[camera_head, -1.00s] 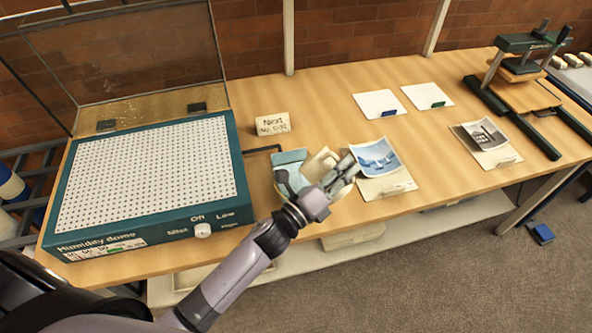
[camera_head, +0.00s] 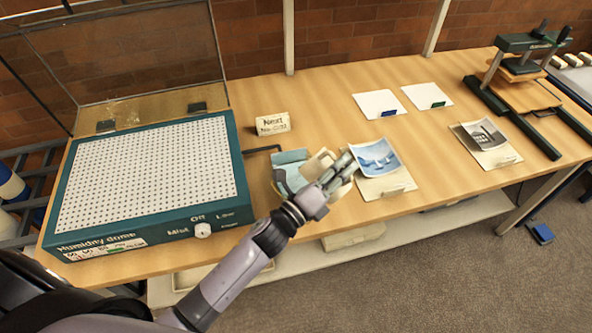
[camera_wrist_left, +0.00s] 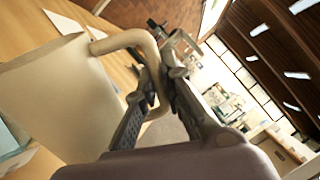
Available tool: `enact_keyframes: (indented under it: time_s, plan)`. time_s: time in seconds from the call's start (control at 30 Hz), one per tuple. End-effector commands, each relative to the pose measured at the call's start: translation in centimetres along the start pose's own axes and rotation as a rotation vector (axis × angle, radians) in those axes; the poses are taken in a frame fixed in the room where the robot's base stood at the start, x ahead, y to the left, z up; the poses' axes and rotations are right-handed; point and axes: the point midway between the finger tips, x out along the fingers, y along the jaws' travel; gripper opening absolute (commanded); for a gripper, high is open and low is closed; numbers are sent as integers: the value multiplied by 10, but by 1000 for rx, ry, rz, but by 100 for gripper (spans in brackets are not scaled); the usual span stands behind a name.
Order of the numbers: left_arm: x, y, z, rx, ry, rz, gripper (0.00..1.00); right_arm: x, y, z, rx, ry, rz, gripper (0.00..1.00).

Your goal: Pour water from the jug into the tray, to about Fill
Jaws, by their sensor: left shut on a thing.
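A cream jug (camera_head: 317,164) stands near the front edge of the wooden table, mostly behind my left gripper (camera_head: 340,172). In the left wrist view the jug body (camera_wrist_left: 58,100) fills the left side. My left gripper's dark fingers (camera_wrist_left: 160,82) are shut on its curved handle (camera_wrist_left: 122,40). The water inside the jug is not visible. I cannot clearly make out the tray or a Fill mark. The humidity dome (camera_head: 150,180) has a white perforated top and its clear lid stands open behind. My right gripper is not in view.
A teal and pale item (camera_head: 290,172) lies directly left of the jug. A blue picture on a card (camera_head: 382,182) lies close to the right. A sign (camera_head: 273,124) stands behind. White cards (camera_head: 379,104) and a press (camera_head: 525,75) are farther right.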

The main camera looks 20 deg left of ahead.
Motion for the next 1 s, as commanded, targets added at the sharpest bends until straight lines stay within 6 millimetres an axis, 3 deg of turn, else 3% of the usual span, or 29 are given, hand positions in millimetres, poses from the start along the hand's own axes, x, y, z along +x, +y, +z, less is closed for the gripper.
enact_keyframes:
  time_s: [1.0]
  plan:
    - [0, 2, 7, -85, -18, -3, 0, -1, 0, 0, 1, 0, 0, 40]
